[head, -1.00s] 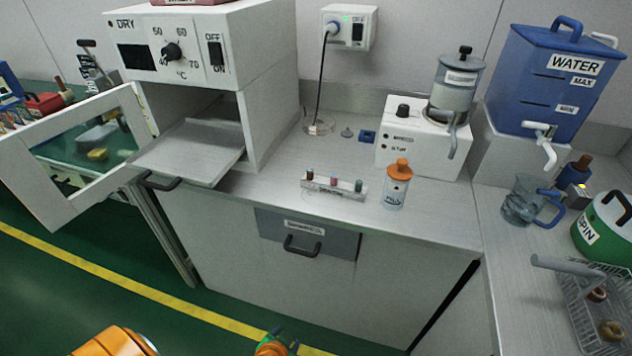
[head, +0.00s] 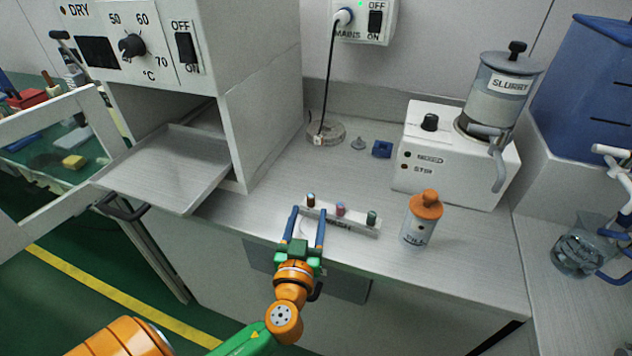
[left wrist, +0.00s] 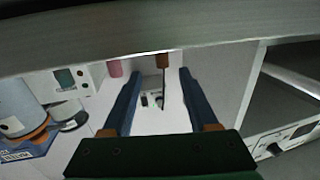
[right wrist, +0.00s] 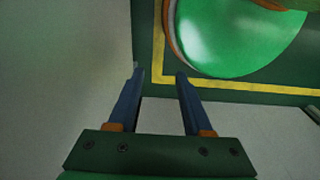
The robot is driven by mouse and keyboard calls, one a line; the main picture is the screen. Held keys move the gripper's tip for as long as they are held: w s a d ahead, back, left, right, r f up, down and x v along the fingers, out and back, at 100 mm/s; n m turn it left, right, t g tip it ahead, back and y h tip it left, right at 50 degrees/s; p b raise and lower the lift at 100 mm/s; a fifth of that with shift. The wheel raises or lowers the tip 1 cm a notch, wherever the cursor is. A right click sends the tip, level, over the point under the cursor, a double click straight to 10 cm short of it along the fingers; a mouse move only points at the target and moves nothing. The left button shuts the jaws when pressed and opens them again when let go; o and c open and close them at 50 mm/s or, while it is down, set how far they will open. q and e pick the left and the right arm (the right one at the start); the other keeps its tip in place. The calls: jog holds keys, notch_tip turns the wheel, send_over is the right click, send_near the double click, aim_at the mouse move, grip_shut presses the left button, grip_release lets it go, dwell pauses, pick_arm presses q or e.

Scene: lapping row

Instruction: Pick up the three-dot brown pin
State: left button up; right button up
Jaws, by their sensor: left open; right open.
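A white rack (head: 333,219) near the counter's front edge holds a brown pin (head: 310,199), a pink pin (head: 340,209) and a green pin (head: 371,217), all upright. Dots on the pins are too small to make out. My left gripper (head: 308,211) is open and empty, its fingertips at the rack's left end in front of the brown pin. In the left wrist view, the brown pin (left wrist: 162,61) shows between the fingertips, beyond them, with no contact visible. The pink pin (left wrist: 115,68) is beside it. My right gripper (right wrist: 160,73) is open and empty, over the floor.
An orange-capped bottle (head: 419,222) stands right of the rack. The dryer's tray (head: 165,170) sticks out at the left with its door (head: 60,150) open. A slurry machine (head: 460,150) and a blue block (head: 382,149) stand behind. A drawer lies below the counter edge.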

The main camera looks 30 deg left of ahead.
aim_at(310, 199)
pick_arm(q)
jog(key=shift+w+a+r, duration=0.2)
jog(key=shift+w+r, duration=0.05)
jog(key=shift+w, duration=0.25)
jog(key=shift+w+a+r+p, duration=0.1)
jog(key=shift+w+r+p, duration=0.15)
jog(key=shift+p, duration=0.15)
jog(key=x, duration=0.3)
jog(key=p+x, duration=0.1)
jog(key=shift+w+a+f, duration=0.25)
jog(key=shift+a+f, duration=0.1)
jog(key=shift+w+f, duration=0.1)
jog(key=shift+f, duration=0.05)
jog(key=c, duration=0.5)
grip_shut()
